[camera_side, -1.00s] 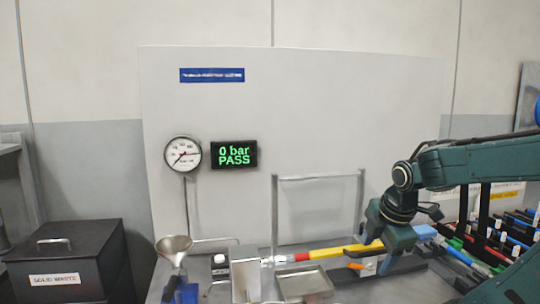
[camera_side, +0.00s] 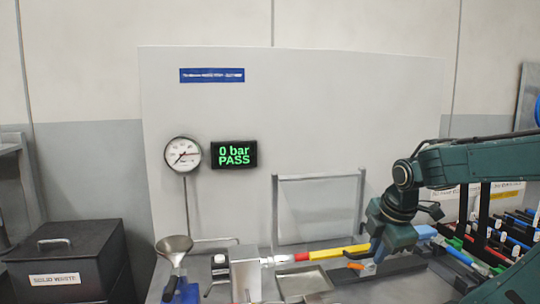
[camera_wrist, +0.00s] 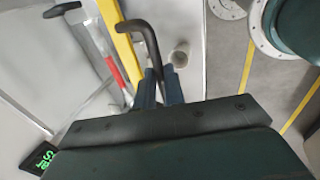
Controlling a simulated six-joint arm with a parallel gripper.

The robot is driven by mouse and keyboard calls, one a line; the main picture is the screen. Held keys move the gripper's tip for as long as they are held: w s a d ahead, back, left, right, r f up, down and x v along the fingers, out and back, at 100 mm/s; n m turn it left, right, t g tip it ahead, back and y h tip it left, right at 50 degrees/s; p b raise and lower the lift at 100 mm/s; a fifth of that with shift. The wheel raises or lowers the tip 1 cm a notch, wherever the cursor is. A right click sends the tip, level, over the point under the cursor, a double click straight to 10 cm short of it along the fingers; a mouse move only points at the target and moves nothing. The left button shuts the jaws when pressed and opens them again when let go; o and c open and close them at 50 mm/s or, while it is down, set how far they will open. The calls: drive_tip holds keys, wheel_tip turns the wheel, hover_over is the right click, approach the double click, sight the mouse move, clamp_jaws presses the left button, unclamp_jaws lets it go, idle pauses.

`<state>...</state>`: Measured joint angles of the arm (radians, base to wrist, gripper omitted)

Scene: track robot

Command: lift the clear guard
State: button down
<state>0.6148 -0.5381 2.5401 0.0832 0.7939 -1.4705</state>
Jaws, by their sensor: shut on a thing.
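The clear guard (camera_side: 318,179) shows in the side view as a grey-framed, see-through upright panel before the pale backboard. My gripper (camera_side: 380,256) is low beside the guard's right post, near a yellow and red bar (camera_side: 350,249). In the wrist view my gripper (camera_wrist: 163,82) has its two blue fingers close together on a dark bent bar (camera_wrist: 148,38), whose hooked end sticks out past the fingertips. I cannot tell whether this bar is part of the guard. The guard's lower edge is hard to make out.
A dark waste bin (camera_side: 85,250) stands at left. Racked coloured tools (camera_side: 500,240) are at right.

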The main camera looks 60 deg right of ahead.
wheel_tip(320, 180, up, 7)
drive_tip(key=shift+s+a, duration=0.2)
idle(0.6)
drive_tip(key=shift+r, duration=0.1)
idle(0.4)
drive_tip(key=c, duration=2.1)
unclamp_jaws()
drive_tip(key=shift+w+d+r, duration=0.1)
drive_tip(key=shift+r, duration=3.1)
drive_tip(key=shift+c, duration=0.4)
drive_tip(key=shift+w+r, duration=0.1)
drive_tip(key=shift+r, duration=0.05)
drive_tip(key=shift+w+d+r, duration=0.2)
drive_tip(key=shift+r, duration=0.85)
drive_tip(key=shift+w+d+r, duration=0.15)
drive_tip(key=shift+d+r, duration=0.1)
drive_tip(key=shift+r, duration=0.75)
drive_tip(key=shift+w+d+r, duration=0.2)
drive_tip(key=shift+r, duration=0.85)
clamp_jaws()
